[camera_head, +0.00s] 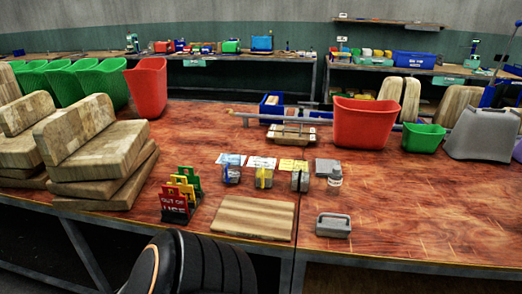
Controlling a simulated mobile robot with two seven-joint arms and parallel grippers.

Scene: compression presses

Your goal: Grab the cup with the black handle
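I cannot make out a cup with a black handle for certain. Several small clear containers stand mid-table: one with a blue mark (231,174), one with a yellow mark (264,179) and one greyish (300,181). Cards lie behind them, and a small clear bottle (335,179) stands to their right. No handle can be told on these at this size. Neither of my grippers is in view.
Stacked wooden blocks (103,150) fill the table's left side. A wooden board (254,217), a grey handled block (333,226) and "out of use" signs (174,203) lie near the front edge. Red bins (365,122) and a grey case (482,135) stand behind. The front right is clear.

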